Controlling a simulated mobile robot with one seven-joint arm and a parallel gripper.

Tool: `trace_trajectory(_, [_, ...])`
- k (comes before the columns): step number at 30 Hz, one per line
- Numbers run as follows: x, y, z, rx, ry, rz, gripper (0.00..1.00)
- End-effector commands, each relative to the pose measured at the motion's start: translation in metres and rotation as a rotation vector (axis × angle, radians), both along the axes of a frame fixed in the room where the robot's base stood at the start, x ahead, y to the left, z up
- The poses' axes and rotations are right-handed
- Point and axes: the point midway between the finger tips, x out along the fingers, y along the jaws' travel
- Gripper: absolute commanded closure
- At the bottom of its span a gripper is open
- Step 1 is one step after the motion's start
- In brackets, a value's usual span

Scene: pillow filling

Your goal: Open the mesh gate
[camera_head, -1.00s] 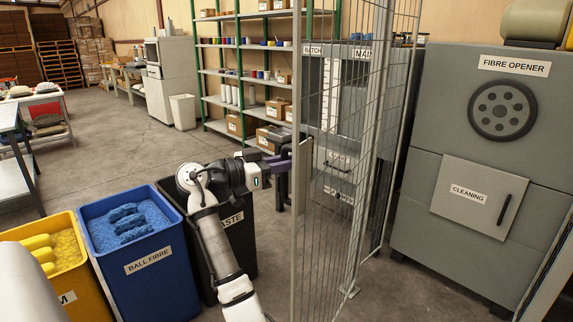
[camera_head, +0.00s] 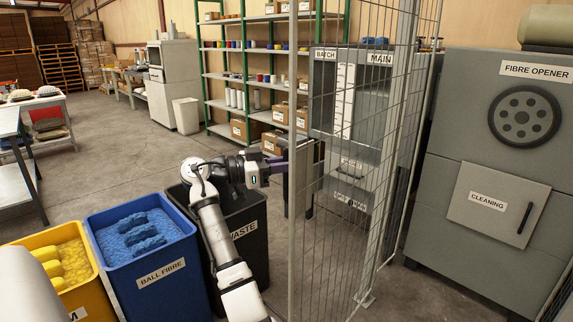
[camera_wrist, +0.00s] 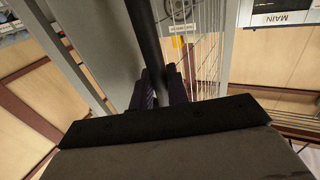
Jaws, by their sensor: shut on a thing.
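The mesh gate (camera_head: 335,215) stands upright right of centre in the head view, a tall panel of thin wires with a pale frame post at its left edge. My gripper (camera_head: 283,166) is at that left edge at mid height, its tips partly hidden by the post. In the wrist view, my gripper's two fingers (camera_wrist: 162,90) are closed around a dark upright bar (camera_wrist: 143,30), which looks like the gate's handle. The gate's wires (camera_wrist: 205,45) show beside it. I cannot tell exactly how far the gate stands open.
The black waste bin (camera_head: 245,250), blue ball fibre bin (camera_head: 165,270) and yellow bin (camera_head: 85,295) stand close to my arm. A grey batch cabinet (camera_head: 345,115) is behind the mesh. The fibre opener (camera_head: 465,155) stands right. Floor at left behind the bins is clear.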

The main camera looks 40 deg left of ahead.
Motion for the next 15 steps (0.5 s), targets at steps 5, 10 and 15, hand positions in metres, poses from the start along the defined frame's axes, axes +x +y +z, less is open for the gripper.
trace_trajectory(5, [-0.0004, 0.0009, -0.0024, -0.002, 0.004, -0.003, 1.0])
trace_trajectory(10, [-0.0003, 0.0008, -0.0025, -0.002, 0.004, -0.004, 1.0])
trace_trajectory(15, [-0.0004, 0.0007, -0.0026, -0.002, 0.005, -0.004, 0.8])
